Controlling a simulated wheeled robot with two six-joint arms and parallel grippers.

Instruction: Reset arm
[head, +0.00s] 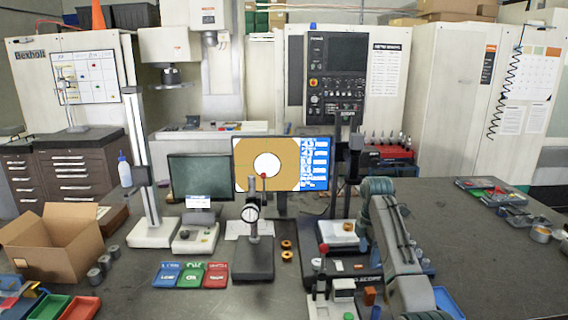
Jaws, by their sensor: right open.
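My right arm enters from the bottom right and bends in front of the bench. My right gripper (364,230) is at the left side of this bent arm, over the equipment on the dark bench (480,270). The arm partly hides it, and its fingertips are hard to make out. It is open, and I see nothing held in it. My left gripper and left arm are not in view.
A dial gauge stand (252,262) is at the centre, with coloured trays (190,274) left of it. A cardboard box (50,250) stands at the left. A monitor (283,163) is behind. The bench right of my arm is mostly clear.

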